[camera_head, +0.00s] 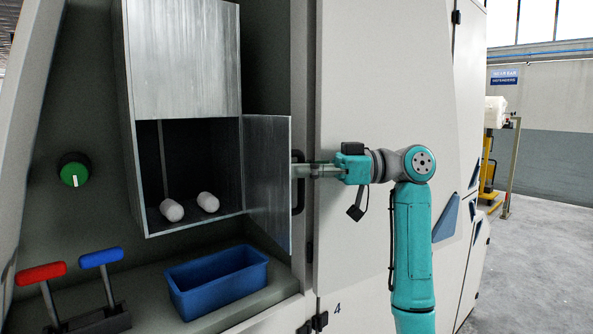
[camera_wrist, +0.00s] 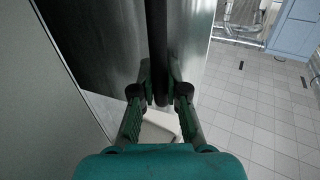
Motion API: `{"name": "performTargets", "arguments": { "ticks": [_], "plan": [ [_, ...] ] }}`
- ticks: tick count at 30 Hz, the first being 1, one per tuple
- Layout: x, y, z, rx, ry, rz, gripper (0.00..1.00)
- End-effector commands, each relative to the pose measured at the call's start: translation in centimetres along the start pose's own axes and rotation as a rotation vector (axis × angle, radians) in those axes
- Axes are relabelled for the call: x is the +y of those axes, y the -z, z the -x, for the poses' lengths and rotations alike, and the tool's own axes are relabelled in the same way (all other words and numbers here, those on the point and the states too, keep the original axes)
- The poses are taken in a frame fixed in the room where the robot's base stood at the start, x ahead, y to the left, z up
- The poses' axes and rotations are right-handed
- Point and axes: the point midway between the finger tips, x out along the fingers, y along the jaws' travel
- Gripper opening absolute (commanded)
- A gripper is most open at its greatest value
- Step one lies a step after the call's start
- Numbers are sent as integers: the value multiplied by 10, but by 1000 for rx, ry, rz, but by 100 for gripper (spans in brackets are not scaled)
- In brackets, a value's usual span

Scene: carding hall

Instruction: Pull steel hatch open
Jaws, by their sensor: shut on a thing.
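The steel hatch (camera_head: 268,185) stands swung well open at the right side of the steel box (camera_head: 186,60), so the lower compartment shows. A black bar handle (camera_head: 298,200) shows just past the hatch's free edge. My gripper (camera_head: 299,170) reaches in from the right and is shut on the handle. In the wrist view my gripper (camera_wrist: 160,84) has its fingers on both sides of the dark upright handle (camera_wrist: 157,35), with brushed steel beside it. The exact finger contact is partly hidden.
Two pale rolls (camera_head: 172,210) lie in the open compartment. A blue bin (camera_head: 218,280) sits on the ledge below. Red (camera_head: 41,273) and blue (camera_head: 101,257) levers and a green knob (camera_head: 74,170) are at left. Open floor (camera_head: 540,260) lies at right.

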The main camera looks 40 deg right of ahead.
Motion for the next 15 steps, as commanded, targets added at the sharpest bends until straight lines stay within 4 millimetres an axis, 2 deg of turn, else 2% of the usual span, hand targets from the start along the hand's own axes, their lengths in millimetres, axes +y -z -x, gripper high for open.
{"name": "performTargets", "arguments": {
  "ticks": [7,8,10,11,15],
  "plan": [
    [-1,-1,1,-3,1,0,0],
    [-1,-1,1,-3,1,0,18],
    [-1,-1,1,-2,1,0,35],
    [-1,-1,0,-2,1,0,39],
    [0,0,0,-1,1,0,39]
  ]
}}
